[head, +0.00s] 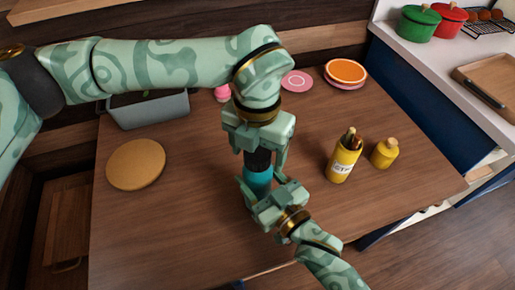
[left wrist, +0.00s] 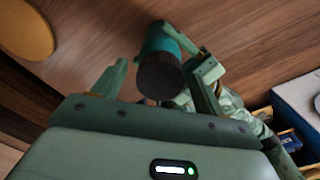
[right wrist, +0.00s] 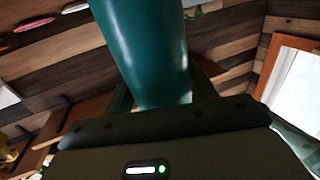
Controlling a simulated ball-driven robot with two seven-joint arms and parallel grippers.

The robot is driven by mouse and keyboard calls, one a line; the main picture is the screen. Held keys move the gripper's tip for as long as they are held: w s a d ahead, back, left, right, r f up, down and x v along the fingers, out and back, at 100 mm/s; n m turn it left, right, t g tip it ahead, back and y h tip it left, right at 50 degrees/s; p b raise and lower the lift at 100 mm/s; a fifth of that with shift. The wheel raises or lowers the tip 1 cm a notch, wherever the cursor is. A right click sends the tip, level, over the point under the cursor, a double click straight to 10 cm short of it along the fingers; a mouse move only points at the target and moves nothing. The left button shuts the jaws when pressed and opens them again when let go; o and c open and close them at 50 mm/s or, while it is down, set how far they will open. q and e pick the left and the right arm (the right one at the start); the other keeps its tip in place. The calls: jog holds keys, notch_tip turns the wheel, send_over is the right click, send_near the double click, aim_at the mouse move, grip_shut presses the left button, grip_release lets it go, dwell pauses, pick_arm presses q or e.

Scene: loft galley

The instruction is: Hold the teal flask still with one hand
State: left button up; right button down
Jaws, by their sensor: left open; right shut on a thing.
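The teal flask (head: 258,183) stands near the middle of the table, with its dark cap (head: 258,159) up. My right gripper (head: 262,194) is shut on the flask's teal body from the front right. In the right wrist view the teal body (right wrist: 150,50) fills the space between the fingers. My left gripper (head: 259,152) is above, pointing down, open with its fingers on either side of the cap. In the left wrist view the dark cap (left wrist: 160,77) sits between the open fingers; whether either finger touches it I cannot tell.
A round cork mat (head: 136,164) lies to the left, with a grey bin (head: 150,111) behind it. A yellow utensil holder (head: 342,164) and a yellow jar (head: 384,153) stand to the right. A pink plate (head: 297,81) and orange-topped plates (head: 345,73) lie at the back.

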pick_arm(q)
notch_tip(320, 180, up, 12)
dwell(0.5)
pick_arm(e)
jog(key=shift+c, duration=2)
grip_release()
pick_arm(q)
jog(key=r+p, duration=0.3)
jog(key=r, duration=0.1)
jog(key=shift+s, duration=0.3)
pick_arm(e)
jog(key=v, duration=1.6)
jog(key=shift+d, duration=0.15)
jog(key=shift+s, duration=0.1)
